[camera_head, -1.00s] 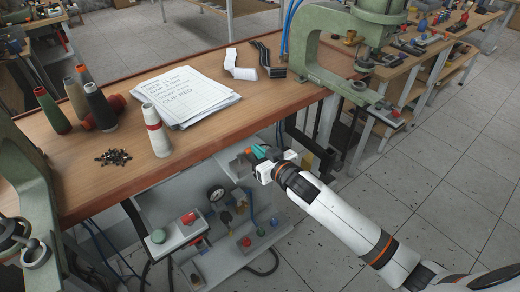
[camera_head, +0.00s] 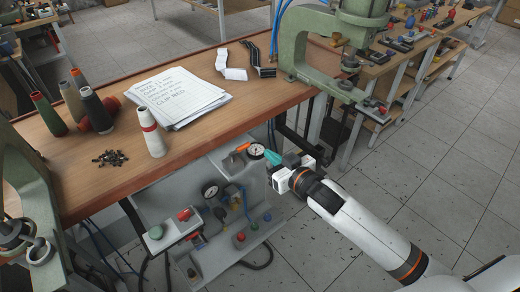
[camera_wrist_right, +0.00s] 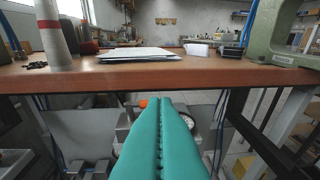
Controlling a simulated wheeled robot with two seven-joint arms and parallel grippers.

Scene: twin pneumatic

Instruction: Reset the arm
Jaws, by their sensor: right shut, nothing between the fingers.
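My right arm comes in from the lower right in the head view. Its gripper (camera_head: 274,160) has teal fingers and hangs in front of the workbench (camera_head: 190,153), below the level of its top. In the right wrist view the teal fingers (camera_wrist_right: 161,104) lie together with nothing between them, pointing at the bench's front edge. Just left of the fingers in the head view are an orange-handled part (camera_head: 238,149) and a pressure gauge (camera_head: 256,150) on the grey pneumatic panel. My left gripper is not in view.
On the bench are papers (camera_head: 178,98), several thread cones such as a white one with a red band (camera_head: 148,131), and dark small parts (camera_head: 110,158). Green presses stand at the left (camera_head: 25,190) and right (camera_head: 300,45). A grey panel with a gauge (camera_head: 211,190) and buttons sits below.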

